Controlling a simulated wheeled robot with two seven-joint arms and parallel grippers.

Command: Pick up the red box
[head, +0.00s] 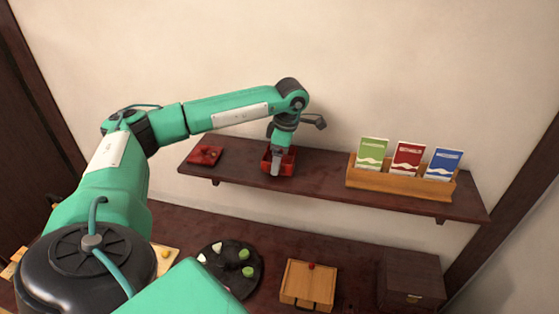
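The red box (289,164) stands on the dark wall shelf, left of the shelf's middle. It looks open at the top. My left gripper (276,163) reaches down onto it from above. One grey finger shows over the front of the box and hides part of it. The other finger is hidden, so I cannot tell whether the gripper is closed on the box wall. The box appears to rest on the shelf. My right gripper is not in view.
A flat red piece (205,155) lies at the shelf's left end. A wooden holder (399,181) with green, red and blue packets stands to the right. Below are a dark round tray (232,284), a wooden box (308,285) and a dark chest (412,278). The shelf (322,172) is clear between box and holder.

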